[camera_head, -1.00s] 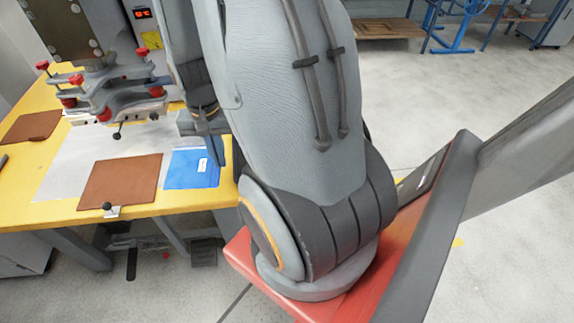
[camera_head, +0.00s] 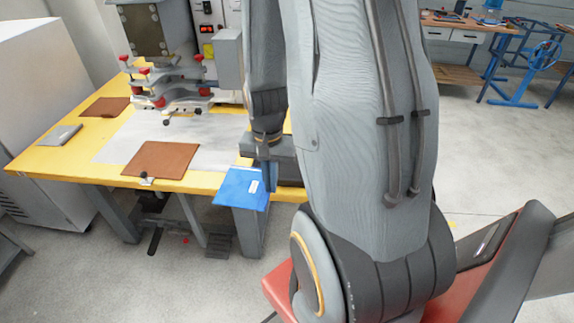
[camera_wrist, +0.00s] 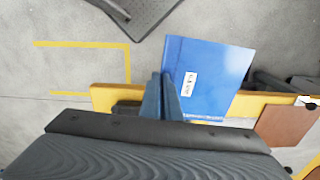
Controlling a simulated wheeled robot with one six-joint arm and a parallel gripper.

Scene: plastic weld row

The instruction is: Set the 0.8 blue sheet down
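The blue sheet (camera_head: 238,190) carries a small white label and shows at the table's front edge, its near part out past the edge. It also shows in the wrist view (camera_wrist: 212,68), flat and seen from above, partly over the yellow edge strip. My gripper (camera_head: 268,180) is at the sheet's right side in the head view. In the wrist view its fingers (camera_wrist: 162,88) are closed at the sheet's left edge and hold it. The sheet's height above the table is hard to judge.
The yellow-edged table (camera_head: 60,165) has a pale mat (camera_head: 115,150) with a brown sheet (camera_head: 162,159) on it. Another brown sheet (camera_head: 106,107) and a grey item (camera_head: 60,135) lie at the left. A machine with red knobs (camera_head: 165,85) stands behind. Floor is open in front.

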